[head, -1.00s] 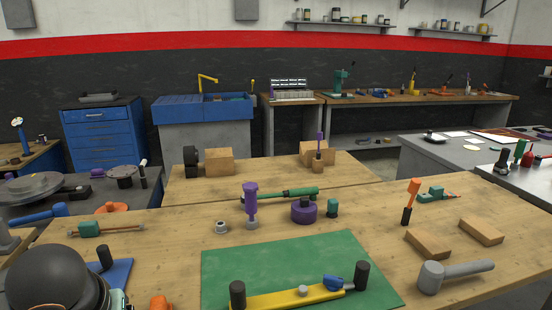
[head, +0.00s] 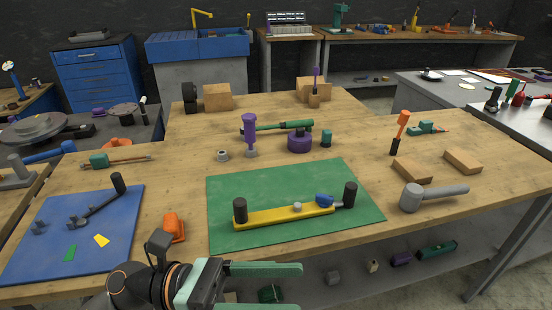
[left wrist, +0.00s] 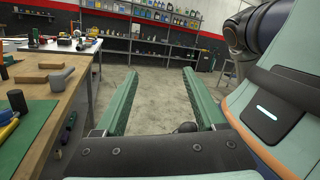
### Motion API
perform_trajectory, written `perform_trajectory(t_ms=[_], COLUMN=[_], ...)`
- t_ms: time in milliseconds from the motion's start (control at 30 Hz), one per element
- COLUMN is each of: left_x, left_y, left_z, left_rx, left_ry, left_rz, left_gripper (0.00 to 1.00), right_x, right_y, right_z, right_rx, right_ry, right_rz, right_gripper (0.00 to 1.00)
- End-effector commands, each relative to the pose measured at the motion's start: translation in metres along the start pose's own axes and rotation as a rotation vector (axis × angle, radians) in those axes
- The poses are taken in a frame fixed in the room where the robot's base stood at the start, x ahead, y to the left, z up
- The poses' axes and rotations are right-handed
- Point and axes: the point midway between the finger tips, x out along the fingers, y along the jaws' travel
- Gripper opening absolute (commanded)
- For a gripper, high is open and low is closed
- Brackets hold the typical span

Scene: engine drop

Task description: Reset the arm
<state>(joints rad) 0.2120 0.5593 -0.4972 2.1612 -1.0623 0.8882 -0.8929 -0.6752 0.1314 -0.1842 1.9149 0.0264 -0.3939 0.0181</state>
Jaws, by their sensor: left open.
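My left gripper (head: 284,283) comes in at the bottom of the head view, in front of the near edge of the wooden workbench (head: 350,150). Its two green fingers point right and stand apart with nothing between them. In the left wrist view the open fingers (left wrist: 160,100) show over the grey floor, with the workbench along the left side. Part of my own arm fills the right of that view. My right gripper is in neither view.
On the bench lie a green mat (head: 232,192) with a yellow bar (head: 285,215), a blue mat (head: 50,262), an orange piece (head: 174,226), a grey mallet (head: 436,195) and wooden blocks (head: 412,170). A lower shelf (head: 345,258) holds small parts. Floor right of the bench is clear.

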Motion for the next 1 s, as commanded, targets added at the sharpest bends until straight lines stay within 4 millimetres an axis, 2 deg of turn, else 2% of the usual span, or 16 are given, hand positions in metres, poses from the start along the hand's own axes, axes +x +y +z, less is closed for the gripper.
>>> perform_trajectory(t_ms=[33, 100, 167, 200, 267, 333, 400, 467, 500, 600, 700, 733, 800, 867, 1000], left_x=[-0.005, -0.024, -0.049, -0.069, -0.099, -0.131, -0.158, -0.178, -0.189, -0.208, -0.218, -0.22, -0.222, -0.223, -0.223], left_y=[0.016, 0.047, 0.075, 0.094, 0.117, 0.134, 0.14, 0.137, 0.132, 0.111, 0.087, 0.08, 0.067, 0.06, 0.054], left_z=[0.013, 0.022, 0.016, 0.004, -0.023, -0.064, -0.11, -0.152, -0.179, -0.242, -0.289, -0.299, -0.318, -0.328, -0.336], left_rx=[-0.216, -0.513, -0.773, -0.948, -1.191, -1.436, -1.65, -1.815, -1.916, -2.122, -2.266, 2.222, 2.133, 2.085, 2.047], left_ry=[-0.174, -0.41, -0.614, -0.751, -0.949, -1.157, -1.352, -1.515, -1.62, -1.859, -2.053, 2.03, 1.982, 1.956, 1.935], left_rz=[0.068, 0.159, 0.237, 0.288, 0.36, 0.432, 0.499, 0.552, 0.584, 0.657, 0.71, -0.699, -0.676, -0.664, -0.653], left_gripper=[0.71, 0.71, 0.71, 0.71, 0.71, 0.71, 0.71, 0.71, 0.71, 0.71, 0.71, 0.71, 0.71, 0.71, 0.71], right_x=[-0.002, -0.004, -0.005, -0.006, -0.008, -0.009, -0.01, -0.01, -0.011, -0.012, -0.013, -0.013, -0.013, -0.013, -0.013], right_y=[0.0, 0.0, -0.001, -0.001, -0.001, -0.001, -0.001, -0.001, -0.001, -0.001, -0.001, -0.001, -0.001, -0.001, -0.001], right_z=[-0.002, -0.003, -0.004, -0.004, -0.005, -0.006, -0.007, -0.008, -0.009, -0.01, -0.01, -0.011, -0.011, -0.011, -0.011], right_rx=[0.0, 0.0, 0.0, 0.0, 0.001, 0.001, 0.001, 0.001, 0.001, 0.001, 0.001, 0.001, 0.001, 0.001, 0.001], right_ry=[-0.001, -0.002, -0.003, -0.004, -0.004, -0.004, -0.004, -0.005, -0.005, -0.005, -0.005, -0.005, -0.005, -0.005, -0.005], right_rz=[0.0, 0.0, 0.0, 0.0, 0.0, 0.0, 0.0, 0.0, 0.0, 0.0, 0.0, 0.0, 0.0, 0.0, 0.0], right_gripper=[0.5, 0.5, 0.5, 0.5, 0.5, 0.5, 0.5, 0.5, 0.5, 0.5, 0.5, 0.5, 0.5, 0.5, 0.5])
